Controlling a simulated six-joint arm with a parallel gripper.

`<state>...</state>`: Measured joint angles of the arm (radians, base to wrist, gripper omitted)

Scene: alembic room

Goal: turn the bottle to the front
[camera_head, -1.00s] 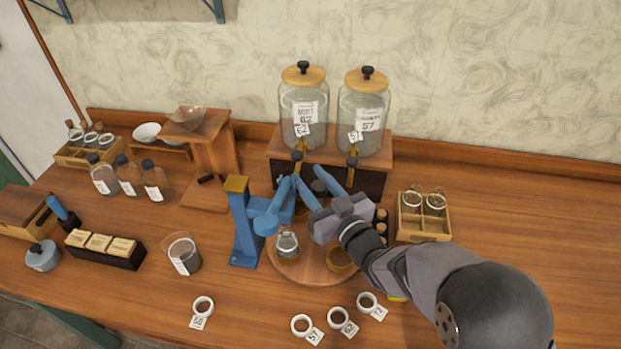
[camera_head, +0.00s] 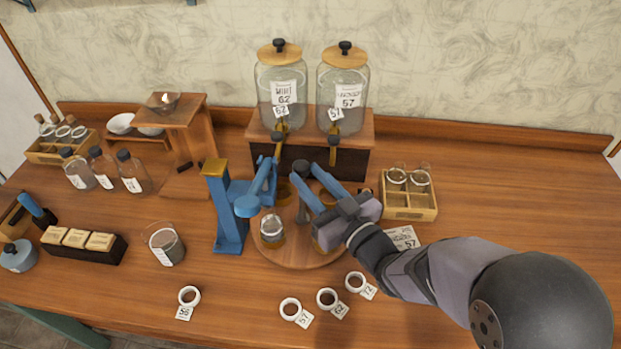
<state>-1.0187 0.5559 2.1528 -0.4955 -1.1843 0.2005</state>
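A round wooden turntable (camera_head: 292,261) stands at the middle of the table. A small clear glass jar (camera_head: 271,231) stands upright at its front left, and amber-coloured holders show around it. A dark upright post or bottle (camera_head: 302,205) shows between the fingers; I cannot tell which. My gripper (camera_head: 305,178) is over the turntable's right and rear, its two blue fingers apart, with nothing visibly held. Its body hides the turntable's right side. Several dark-capped bottles (camera_head: 132,172) stand upright at the left. I cannot tell which bottle the task means.
A blue stand (camera_head: 228,215) is close left of the turntable. Two big glass dispensers (camera_head: 283,95) stand behind on a dark base. A wooden crate (camera_head: 409,213) with jars and a label card (camera_head: 403,238) are at right. White tagged rings (camera_head: 327,298) lie in front. The far right table is bare.

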